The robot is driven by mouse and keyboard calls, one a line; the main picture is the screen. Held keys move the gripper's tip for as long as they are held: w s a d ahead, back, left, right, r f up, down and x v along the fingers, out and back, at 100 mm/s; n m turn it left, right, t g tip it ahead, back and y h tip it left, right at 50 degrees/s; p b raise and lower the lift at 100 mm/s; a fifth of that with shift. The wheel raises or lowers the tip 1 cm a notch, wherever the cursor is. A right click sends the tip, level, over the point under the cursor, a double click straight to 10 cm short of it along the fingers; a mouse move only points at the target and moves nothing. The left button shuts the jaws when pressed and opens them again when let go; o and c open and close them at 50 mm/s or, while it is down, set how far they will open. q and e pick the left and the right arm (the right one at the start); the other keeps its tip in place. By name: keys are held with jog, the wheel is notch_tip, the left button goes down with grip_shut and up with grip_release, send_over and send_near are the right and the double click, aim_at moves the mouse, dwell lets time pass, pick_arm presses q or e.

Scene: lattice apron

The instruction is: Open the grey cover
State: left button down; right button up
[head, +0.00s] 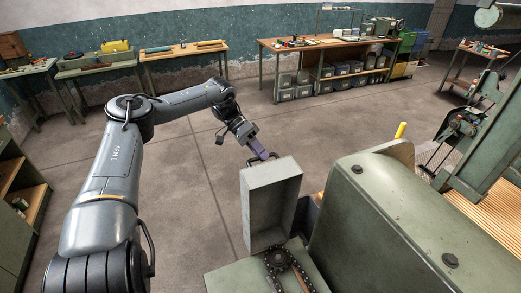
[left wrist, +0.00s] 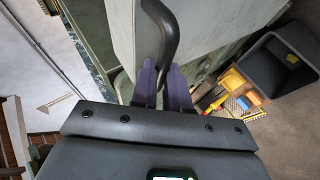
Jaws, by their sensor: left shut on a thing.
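The grey cover (head: 262,215) is a box-like grey shell. It stands raised and tilted at the left end of the green machine, with its hollow side showing. A chain and sprocket (head: 280,258) lie exposed at its foot. My left gripper (head: 260,150) is at the cover's top far edge, its purple fingers shut on the dark handle. In the left wrist view, the purple fingers (left wrist: 163,80) close around the curved black handle (left wrist: 163,25), beside the cover's pale grey face (left wrist: 195,35). My right gripper is not in view.
The large green machine housing (head: 400,220) fills the right front. A yellow-tipped lever (head: 401,130) stands behind it. A dark bin (left wrist: 270,60) with coloured items lies below in the left wrist view. Workbenches (head: 325,47) line the back wall; the floor between is open.

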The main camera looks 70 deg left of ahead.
pick_arm(q)
jog(key=shift+s+d+f, duration=0.15)
jog(key=shift+s+f, duration=0.2)
jog(key=shift+f, duration=0.35)
jog(key=c, duration=1.1)
grip_release()
jog(key=shift+s+d+f, duration=0.1)
jog(key=shift+d+f, duration=0.05)
jog(key=shift+d, duration=0.1)
jog(key=shift+a+r, duration=0.1)
jog(key=shift+r, duration=0.1)
jog(key=shift+r, duration=0.1)
jog(key=b+v, duration=0.1)
jog(key=v, duration=0.9)
jog(key=shift+s+a+r, duration=0.1)
jog(key=shift+a+r, duration=0.05)
jog(key=shift+a, duration=0.2)
jog(key=shift+c, duration=0.2)
